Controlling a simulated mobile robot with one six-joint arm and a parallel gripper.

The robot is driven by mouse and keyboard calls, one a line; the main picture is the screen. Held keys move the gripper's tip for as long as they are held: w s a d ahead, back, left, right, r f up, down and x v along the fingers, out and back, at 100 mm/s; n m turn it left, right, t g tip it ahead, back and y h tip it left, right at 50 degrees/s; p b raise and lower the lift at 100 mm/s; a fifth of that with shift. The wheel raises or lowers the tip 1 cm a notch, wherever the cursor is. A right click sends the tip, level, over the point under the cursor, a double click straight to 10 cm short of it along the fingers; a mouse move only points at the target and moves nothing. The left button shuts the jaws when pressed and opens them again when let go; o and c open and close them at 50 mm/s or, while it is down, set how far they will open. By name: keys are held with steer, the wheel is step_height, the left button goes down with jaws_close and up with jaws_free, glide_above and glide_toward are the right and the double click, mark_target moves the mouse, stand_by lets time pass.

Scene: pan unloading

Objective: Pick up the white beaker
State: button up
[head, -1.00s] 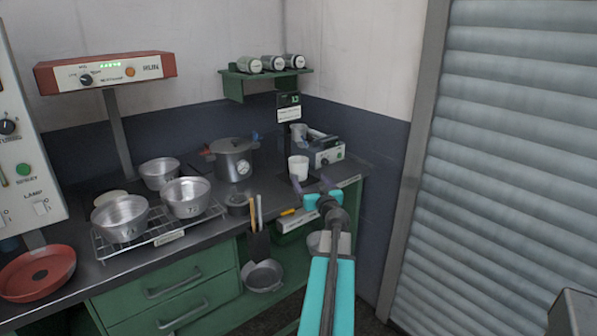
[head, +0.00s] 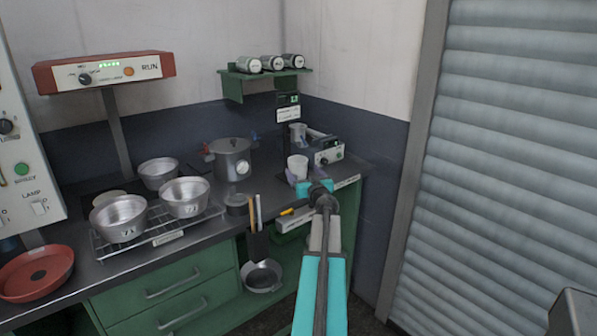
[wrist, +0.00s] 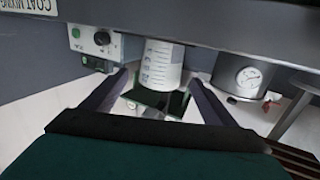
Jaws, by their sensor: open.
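The white beaker (head: 298,167) stands upright near the right end of the dark bench top. It also shows in the wrist view (wrist: 162,66), upside down in the picture, with graduation marks on its side. My gripper (head: 308,183) is at the bench's front edge, just on the near side of the beaker. In the wrist view my gripper (wrist: 160,80) is open, with one finger on each side of the beaker. A gap shows beside it, and I cannot tell how deep it sits between the fingers. The beaker's lower front is partly hidden in the head view.
A hotplate-like device (head: 327,152) with a grey cup (head: 298,133) stands just behind the beaker. A pressure pot (head: 232,160) with a gauge is to the left. Metal pans (head: 186,197) sit on a wire rack (head: 165,232). A wall shelf (head: 240,85) with jars hangs above.

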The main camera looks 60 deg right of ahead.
mark_target(301, 167)
stand_by(0.3)
steer(key=shift+x, duration=2.6)
steer(key=shift+r, duration=0.1)
steer(key=c, duration=1.2)
steer(key=shift+c, duration=0.2)
